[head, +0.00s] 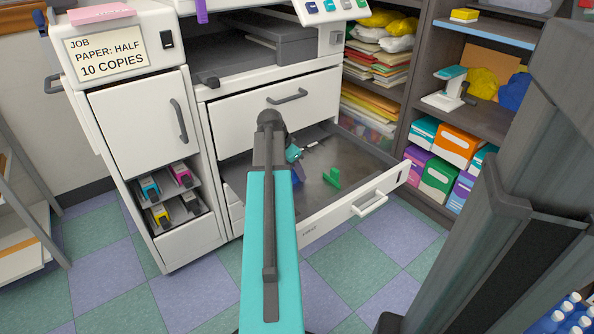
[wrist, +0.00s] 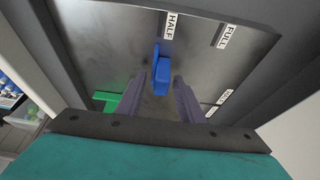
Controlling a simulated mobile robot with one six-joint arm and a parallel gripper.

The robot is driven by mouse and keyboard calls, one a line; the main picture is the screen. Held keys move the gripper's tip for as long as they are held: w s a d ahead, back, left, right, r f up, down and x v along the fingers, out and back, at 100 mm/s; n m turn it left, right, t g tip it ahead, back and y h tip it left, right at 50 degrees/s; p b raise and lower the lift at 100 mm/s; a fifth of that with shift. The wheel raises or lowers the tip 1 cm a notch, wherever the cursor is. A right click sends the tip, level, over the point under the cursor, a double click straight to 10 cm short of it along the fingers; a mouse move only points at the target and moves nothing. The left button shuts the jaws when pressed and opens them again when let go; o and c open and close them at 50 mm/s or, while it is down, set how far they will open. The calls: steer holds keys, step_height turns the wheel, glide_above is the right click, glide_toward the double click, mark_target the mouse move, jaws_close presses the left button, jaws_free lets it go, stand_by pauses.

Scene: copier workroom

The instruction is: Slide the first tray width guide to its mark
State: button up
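The first tray (head: 312,235) is pulled out of the copier as an open drawer with a grey floor. A blue guide (wrist: 160,72) stands on that floor, between the fingertips of my gripper (wrist: 159,82). The fingers are apart, with gaps visible beside the guide. The HALF label (wrist: 171,25) and its dark line lie just beyond the guide's far end. The FULL label (wrist: 223,36) lies to the right. In the head view my arm covers most of the blue guide (head: 297,177). A green guide (head: 333,178) stands to its right; it also shows in the wrist view (wrist: 106,97).
A sign (head: 106,53) on the copier reads JOB, PAPER: HALF, 10 COPIES. Shelves (head: 474,110) with boxes and paper stand right of the tray. A closed drawer (head: 280,97) sits above the tray. More small labels (wrist: 220,101) lie at the tray's right in the wrist view.

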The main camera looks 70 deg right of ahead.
jaws_close()
steer(key=shift+w+r+p, duration=0.1)
steer(key=shift+r+p, duration=0.05)
steer(key=shift+p, duration=0.65)
steer(key=shift+w+d+p, duration=0.1)
steer(key=shift+p, duration=0.2)
jaws_free()
